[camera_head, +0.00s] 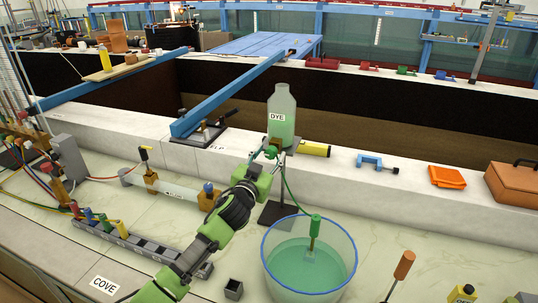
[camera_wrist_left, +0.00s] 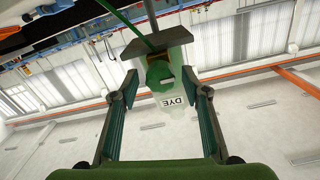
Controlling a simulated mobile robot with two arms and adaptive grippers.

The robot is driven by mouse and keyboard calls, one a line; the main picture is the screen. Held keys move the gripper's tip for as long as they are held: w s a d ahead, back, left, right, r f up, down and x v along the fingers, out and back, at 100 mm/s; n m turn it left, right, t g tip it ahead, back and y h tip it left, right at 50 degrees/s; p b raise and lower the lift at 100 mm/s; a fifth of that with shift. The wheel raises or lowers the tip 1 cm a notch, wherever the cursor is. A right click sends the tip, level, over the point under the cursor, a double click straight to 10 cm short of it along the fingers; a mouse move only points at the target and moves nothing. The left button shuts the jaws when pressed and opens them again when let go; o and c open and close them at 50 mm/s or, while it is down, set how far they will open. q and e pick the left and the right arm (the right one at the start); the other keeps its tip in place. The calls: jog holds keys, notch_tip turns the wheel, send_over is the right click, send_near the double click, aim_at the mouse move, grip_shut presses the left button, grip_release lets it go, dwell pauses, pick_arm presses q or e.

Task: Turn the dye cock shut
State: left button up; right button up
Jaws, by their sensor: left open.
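The dye bottle (camera_head: 282,112), translucent pale green with a DYE label, is held over the stone ledge by a stand. The dye cock, a small green knob (camera_head: 271,151), sits below the bottle. In the left wrist view the knob (camera_wrist_left: 162,80) shows round and green in front of the bottle (camera_wrist_left: 176,58). My left gripper (camera_head: 266,162) is at the cock; its fingers stand open on either side of the knob, with gaps visible in the left wrist view (camera_wrist_left: 160,92). A thin green tube (camera_head: 291,195) hangs from the cock toward the bucket. My right gripper is not in view.
A clear blue-rimmed bucket (camera_head: 352,262) of green liquid stands right of my arm, holding a green-handled tool (camera_head: 315,226). A yellow cylinder (camera_head: 314,149) lies beside the bottle. Blue clamp (camera_head: 370,161) and orange cloth (camera_head: 447,177) lie along the ledge.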

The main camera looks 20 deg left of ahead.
pick_arm(q)
jog(key=shift+c, duration=0.2)
jog(key=c, duration=1)
jog(key=shift+m, duration=0.4)
jog(key=m, duration=0.3)
jog(key=shift+m, duration=0.3)
jog(key=m+p, duration=0.1)
jog(key=m, duration=0.3)
jog(key=shift+m, duration=0.3)
jog(key=m, duration=0.4)
jog(key=shift+f+p, duration=0.1)
jog(key=shift+p, duration=0.2)
jog(key=m, duration=0.4)
jog(key=shift+m+p, duration=0.35)
jog(key=shift+m, duration=0.05)
jog(key=shift+f, duration=0.15)
